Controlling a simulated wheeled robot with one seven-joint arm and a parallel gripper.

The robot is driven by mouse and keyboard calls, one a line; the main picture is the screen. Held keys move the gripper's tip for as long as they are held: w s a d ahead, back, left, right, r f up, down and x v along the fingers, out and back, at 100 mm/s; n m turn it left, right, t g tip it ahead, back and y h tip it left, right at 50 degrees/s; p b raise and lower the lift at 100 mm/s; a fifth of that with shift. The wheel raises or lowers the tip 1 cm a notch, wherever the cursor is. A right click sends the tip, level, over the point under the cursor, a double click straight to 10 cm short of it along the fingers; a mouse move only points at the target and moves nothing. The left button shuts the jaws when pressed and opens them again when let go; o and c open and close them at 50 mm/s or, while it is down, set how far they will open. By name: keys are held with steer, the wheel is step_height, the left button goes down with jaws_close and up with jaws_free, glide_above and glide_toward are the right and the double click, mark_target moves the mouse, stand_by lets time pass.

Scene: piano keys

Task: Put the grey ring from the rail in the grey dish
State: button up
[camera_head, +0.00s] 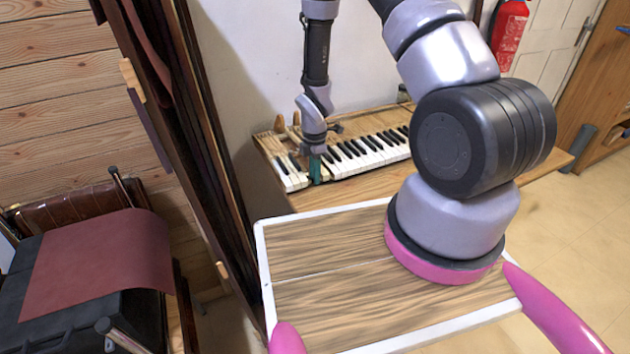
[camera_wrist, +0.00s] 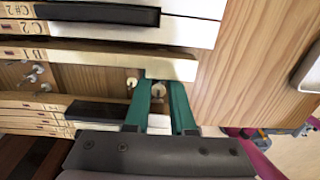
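My gripper (camera_head: 315,172) points down into a gap among the piano keys near the left end of the keyboard. In the wrist view its two teal fingers (camera_wrist: 160,88) stand apart. A small pale-grey round piece, which may be the grey ring (camera_wrist: 158,90), shows between them at the bare wooden key bed. I cannot tell whether either finger touches it. A similar small round piece (camera_wrist: 131,82) sits just left of the fingers. I cannot make out a grey dish in either view.
White and black piano keys (camera_head: 370,150) lie right of my gripper. Metal pins (camera_wrist: 36,76) stand on the bare wood, and a lettered key (camera_wrist: 110,59) lies alongside the fingers. A white-rimmed wooden tray (camera_head: 300,266) is in front. A dark upright frame (camera_head: 190,130) stands at left.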

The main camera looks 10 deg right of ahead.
steer(key=shift+r, duration=0.35)
steer(key=shift+r, duration=1.1)
steer(key=shift+r, duration=3.05)
